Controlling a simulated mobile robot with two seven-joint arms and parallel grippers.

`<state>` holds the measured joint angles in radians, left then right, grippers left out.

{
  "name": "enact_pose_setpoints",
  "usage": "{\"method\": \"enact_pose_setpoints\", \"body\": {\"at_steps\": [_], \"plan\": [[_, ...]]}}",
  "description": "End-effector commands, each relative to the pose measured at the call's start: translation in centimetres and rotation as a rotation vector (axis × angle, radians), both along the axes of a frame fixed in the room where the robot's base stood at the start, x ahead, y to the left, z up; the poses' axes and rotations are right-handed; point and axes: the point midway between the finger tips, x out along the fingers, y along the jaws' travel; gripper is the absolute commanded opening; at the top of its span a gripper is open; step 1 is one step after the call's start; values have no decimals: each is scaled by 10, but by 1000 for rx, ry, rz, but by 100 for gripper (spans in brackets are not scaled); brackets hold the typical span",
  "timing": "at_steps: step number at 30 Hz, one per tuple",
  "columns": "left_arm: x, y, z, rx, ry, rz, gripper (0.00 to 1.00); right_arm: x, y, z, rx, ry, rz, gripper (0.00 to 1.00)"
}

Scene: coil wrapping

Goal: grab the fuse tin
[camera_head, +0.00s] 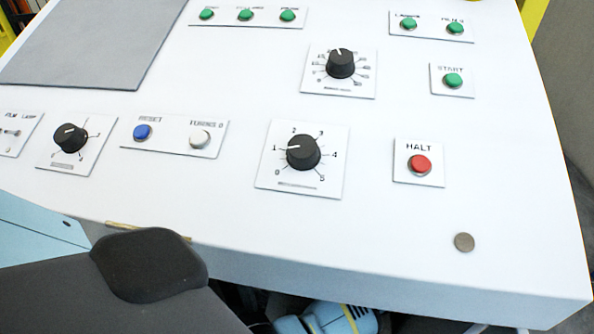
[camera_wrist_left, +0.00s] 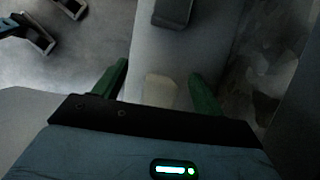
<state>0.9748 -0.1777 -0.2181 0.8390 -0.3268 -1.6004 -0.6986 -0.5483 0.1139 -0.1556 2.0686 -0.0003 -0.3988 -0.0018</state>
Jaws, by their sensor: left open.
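My left gripper (camera_wrist_left: 158,70) shows in the left wrist view, its two green fingers spread apart. A small pale, blocky thing (camera_wrist_left: 160,90) shows between the fingers in dim light. It could be the fuse tin, but I cannot tell for sure, nor whether the fingers touch it. The head view shows no tin that I can make out. My right gripper is in neither view.
A white control desk (camera_head: 400,235) fills the head view, with knobs, green buttons and a red HALT button (camera_head: 420,164). A grey panel (camera_head: 95,45) lies at its upper left. A dark block (camera_wrist_left: 172,12) stands ahead in the wrist view.

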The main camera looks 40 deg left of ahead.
Motion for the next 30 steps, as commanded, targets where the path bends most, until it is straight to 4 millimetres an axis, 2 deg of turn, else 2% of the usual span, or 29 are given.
{"method": "enact_pose_setpoints", "body": {"at_steps": [3,10,15,21,25,30], "plan": [[-12,21,3,2,-3,2,71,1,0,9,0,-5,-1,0],[-31,53,2,2,-3,2,71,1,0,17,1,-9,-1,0],[-38,63,1,-1,-2,0,71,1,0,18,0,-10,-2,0],[-40,65,0,-1,-1,0,71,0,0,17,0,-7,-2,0],[-47,77,1,1,-2,2,71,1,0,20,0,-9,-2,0],[-54,86,-27,0,3,1,71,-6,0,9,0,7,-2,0]]}}
